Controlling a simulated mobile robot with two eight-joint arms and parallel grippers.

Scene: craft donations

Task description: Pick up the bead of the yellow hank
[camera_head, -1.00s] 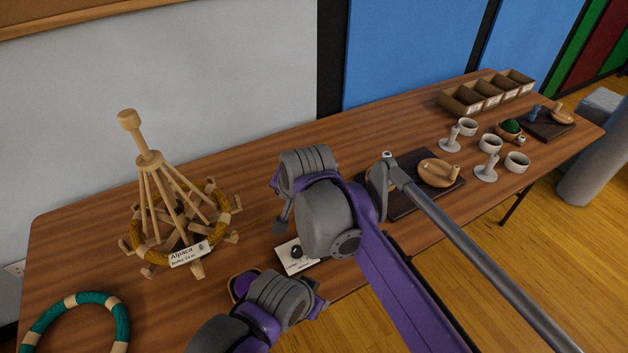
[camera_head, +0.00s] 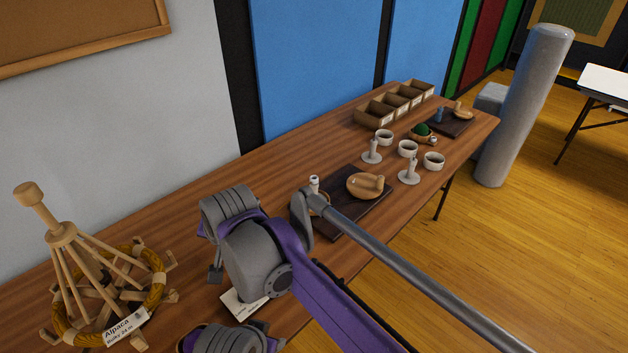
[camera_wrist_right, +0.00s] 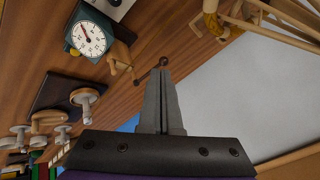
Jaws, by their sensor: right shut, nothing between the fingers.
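The yellow hank (camera_head: 152,272) is looped around a wooden swift (camera_head: 62,235) at the lower left of the head view, with an "Alpaca" card (camera_head: 126,325) at its front. A small piece of the hank (camera_wrist_right: 212,22) shows at the top of the right wrist view, beside pale swift arms (camera_wrist_right: 272,22). I cannot make out a separate bead on it. My right gripper (camera_wrist_right: 162,68) is shut and empty, above the table and apart from the hank. My left gripper is not in view.
A dial scale (camera_wrist_right: 88,35) stands near the right gripper. A dark board (camera_head: 345,212) with a wooden bowl (camera_head: 365,184), several white cups and holders, and a row of open boxes (camera_head: 376,114) stand farther along the table. Bare wood lies behind my arm.

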